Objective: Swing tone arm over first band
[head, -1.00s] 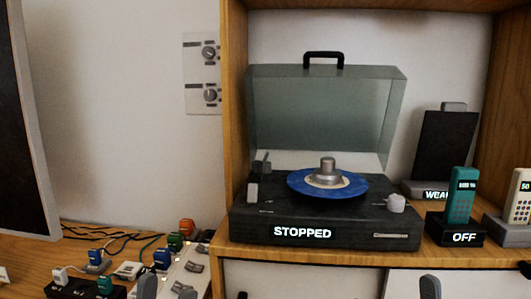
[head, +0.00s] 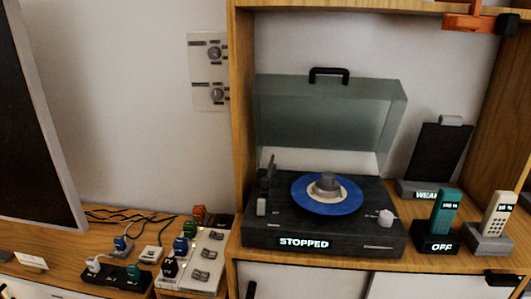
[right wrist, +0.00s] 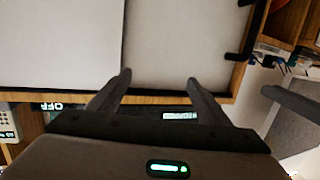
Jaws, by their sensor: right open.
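The turntable (head: 350,232) sits on the cabinet shelf in the head view, its smoky lid (head: 325,120) raised and its front display reading STOPPED. A blue record (head: 313,204) with a pale label lies on the platter, and a grey cylindrical piece sits at its centre. What looks like the tone arm (head: 265,187) stands along the left side of the deck, off the record. In the right wrist view my right gripper (right wrist: 158,82) is open and empty, its fingers in front of the white cabinet doors and shelf edge. My left gripper is not in view.
A teal handset (head: 445,210) in a dock reading OFF and a cream handset (head: 496,215) stand right of the turntable. A dark panel (head: 440,155) leans behind them. Plugs and a switch strip (head: 205,258) crowd the lower left. An orange object (head: 468,20) is at the top right.

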